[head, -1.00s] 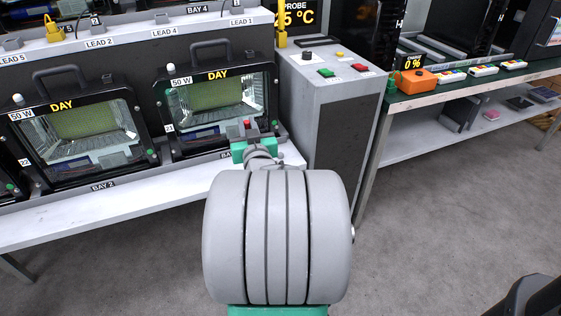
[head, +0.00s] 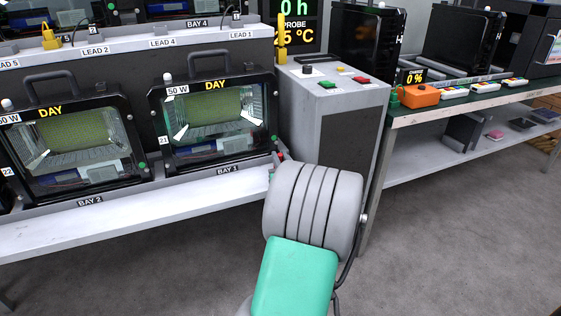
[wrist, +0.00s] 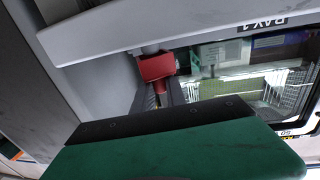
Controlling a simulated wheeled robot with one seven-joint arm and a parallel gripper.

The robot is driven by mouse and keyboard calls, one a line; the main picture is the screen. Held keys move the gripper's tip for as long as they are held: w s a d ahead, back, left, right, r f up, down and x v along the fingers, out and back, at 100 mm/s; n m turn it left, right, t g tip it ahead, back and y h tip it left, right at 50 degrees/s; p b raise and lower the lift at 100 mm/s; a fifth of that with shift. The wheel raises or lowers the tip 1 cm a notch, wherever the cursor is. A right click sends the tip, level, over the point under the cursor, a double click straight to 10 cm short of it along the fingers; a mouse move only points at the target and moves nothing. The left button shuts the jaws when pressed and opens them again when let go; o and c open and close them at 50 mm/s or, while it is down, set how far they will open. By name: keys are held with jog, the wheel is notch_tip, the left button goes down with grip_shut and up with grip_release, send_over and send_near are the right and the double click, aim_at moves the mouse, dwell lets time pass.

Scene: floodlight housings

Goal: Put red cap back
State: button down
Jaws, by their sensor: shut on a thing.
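The red cap (wrist: 157,68) shows in the wrist view as a small red block beyond the dark edge of my gripper (wrist: 160,88). My gripper is shut on it. In the head view a bit of red (head: 281,156) shows beside my gripper (head: 274,167), at the lower right corner of the BAY 1 floodlight (head: 215,118). My own arm hides most of the gripper there. The BAY 1 floodlight is upright on the bench, with a white knob on its upper left and a green one on its lower right. I cannot tell whether the cap touches the housing.
The BAY 2 floodlight (head: 75,145) stands to the left on the white bench (head: 140,205). A grey cabinet (head: 335,110) with green and red buttons stands close right of BAY 1. Further right is a green-topped table (head: 460,98) with an orange box (head: 420,95). The floor in front is clear.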

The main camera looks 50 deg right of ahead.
jog(key=shift+f+b, duration=0.4)
jog(key=shift+b, duration=0.15)
jog(key=shift+f+b, duration=0.3)
jog(key=shift+b, duration=0.05)
jog(key=shift+r, duration=0.1)
jog(key=c, duration=1.3)
grip_release()
jog(key=shift+c, duration=0.2)
jog(key=shift+r+p, duration=0.2)
jog(key=shift+p, duration=0.15)
jog(key=shift+s+a+r+p, duration=0.2)
jog(key=shift+s+r+p, duration=0.25)
jog(key=shift+p, duration=0.3)
jog(key=v, duration=1.1)
jog(key=shift+a, duration=0.2)
jog(key=shift+w, duration=0.1)
